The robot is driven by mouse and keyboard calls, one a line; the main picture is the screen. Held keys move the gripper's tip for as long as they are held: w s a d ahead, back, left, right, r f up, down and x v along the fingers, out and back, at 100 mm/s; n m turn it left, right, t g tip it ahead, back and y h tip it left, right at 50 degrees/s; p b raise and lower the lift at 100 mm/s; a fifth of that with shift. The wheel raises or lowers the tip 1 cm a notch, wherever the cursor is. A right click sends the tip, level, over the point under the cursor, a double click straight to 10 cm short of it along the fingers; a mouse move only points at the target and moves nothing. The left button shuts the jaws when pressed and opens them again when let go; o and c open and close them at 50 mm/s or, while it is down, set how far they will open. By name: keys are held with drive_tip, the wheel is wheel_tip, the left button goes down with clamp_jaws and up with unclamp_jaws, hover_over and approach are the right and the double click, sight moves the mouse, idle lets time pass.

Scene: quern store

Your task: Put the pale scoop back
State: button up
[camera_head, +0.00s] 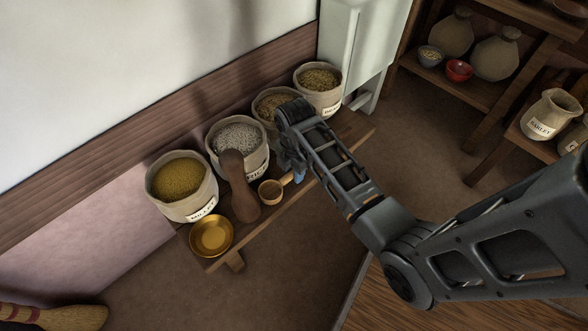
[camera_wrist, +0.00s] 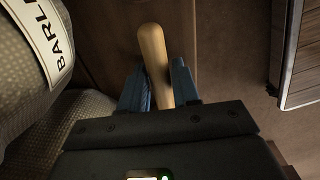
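The pale wooden scoop (camera_head: 271,191) is on or just above the front of the low bench (camera_head: 250,228), in front of the sack marked RICE. Its round bowl faces up and its handle runs right toward my gripper (camera_head: 298,174). In the wrist view the pale handle (camera_wrist: 155,60) lies between the two blue fingers of my gripper (camera_wrist: 160,85), very close to both. Whether they press on it I cannot tell. The scoop's bowl is hidden in the wrist view.
Sacks of millet (camera_head: 180,178), rice (camera_head: 238,138) and other grain (camera_head: 318,80) line the bench's back. A brown paddle-shaped object (camera_head: 238,190) stands left of the scoop, and a brass bowl (camera_head: 211,236) sits at the left end. A shelf (camera_head: 455,85) stands right.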

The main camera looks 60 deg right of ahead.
drive_tip(key=o, duration=0.4)
drive_tip(key=shift+r, duration=0.15)
wheel_tip(320, 180, up, 12)
drive_tip(key=p, duration=0.5)
drive_tip(key=s+a+f+m+t+h, duration=0.2)
drive_tip(key=s+a+m+t, duration=0.45)
drive_tip(key=s+a, duration=0.4)
drive_tip(key=s+a+r+m+t, duration=0.2)
drive_tip(key=s+r, duration=0.2)
drive_tip(key=r, duration=0.3)
drive_tip(key=s+a+r+m+t+y, duration=0.1)
drive_tip(key=s+a+r+m+t, duration=0.2)
drive_tip(key=r, duration=0.5)
drive_tip(key=s+a+r+m+t, duration=0.3)
drive_tip(key=s+r, duration=0.3)
drive_tip(key=r, duration=0.2)
drive_tip(key=shift+a+r+y, duration=0.1)
drive_tip(key=shift+a+y, duration=0.1)
drive_tip(key=shift+y, duration=0.2)
